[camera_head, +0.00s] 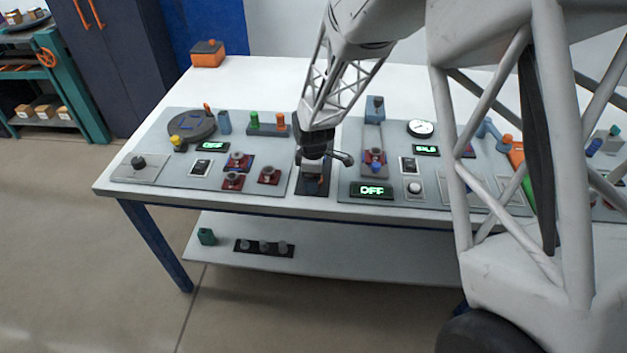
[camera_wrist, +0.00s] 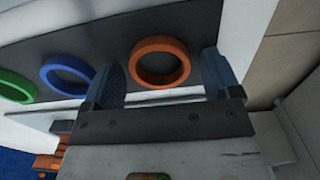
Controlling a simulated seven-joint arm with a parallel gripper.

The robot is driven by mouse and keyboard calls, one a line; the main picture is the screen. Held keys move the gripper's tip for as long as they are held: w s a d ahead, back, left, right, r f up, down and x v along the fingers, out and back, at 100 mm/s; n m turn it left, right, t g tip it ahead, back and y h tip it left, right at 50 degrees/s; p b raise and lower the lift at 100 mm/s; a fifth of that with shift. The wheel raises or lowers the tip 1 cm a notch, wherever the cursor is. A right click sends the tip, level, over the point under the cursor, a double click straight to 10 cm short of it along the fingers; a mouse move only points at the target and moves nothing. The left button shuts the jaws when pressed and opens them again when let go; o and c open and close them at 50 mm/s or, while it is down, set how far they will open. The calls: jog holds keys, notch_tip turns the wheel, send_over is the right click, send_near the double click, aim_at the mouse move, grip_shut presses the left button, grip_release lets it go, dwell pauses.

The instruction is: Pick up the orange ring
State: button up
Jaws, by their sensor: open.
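The orange ring (camera_wrist: 137,66) shows in the wrist view against a dark grey strip, its opening facing the camera. My gripper (camera_wrist: 162,70) is open, with one finger to the left of the ring and one to the right. The ring appears between or just beyond the fingertips; I cannot tell the depth or any contact. In the head view my gripper (camera_head: 318,160) is low over a dark plate (camera_head: 313,185) on the table, and I cannot make out the orange ring there.
A blue ring (camera_wrist: 45,79) and a green ring (camera_wrist: 30,93) lie to the left along the same strip in the wrist view. In the head view, panels with knobs, dials and displays flank my gripper. A lower shelf (camera_head: 340,262) is under the table (camera_head: 345,86).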

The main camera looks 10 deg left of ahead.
jog(key=shift+c, duration=0.3)
jog(key=c, duration=0.9)
jog(key=shift+c, duration=0.2)
jog(key=shift+r, duration=0.1)
jog(key=shift+r, duration=0.75)
notch_tip(320, 180, up, 2)
jog(key=shift+r, duration=0.1)
jog(key=s+d, duration=0.3)
jog(key=s, duration=0.4)
jog(key=s+d+r, duration=0.1)
jog(key=s+d, duration=0.2)
jog(key=s, duration=0.5)
jog(key=shift+w, duration=0.1)
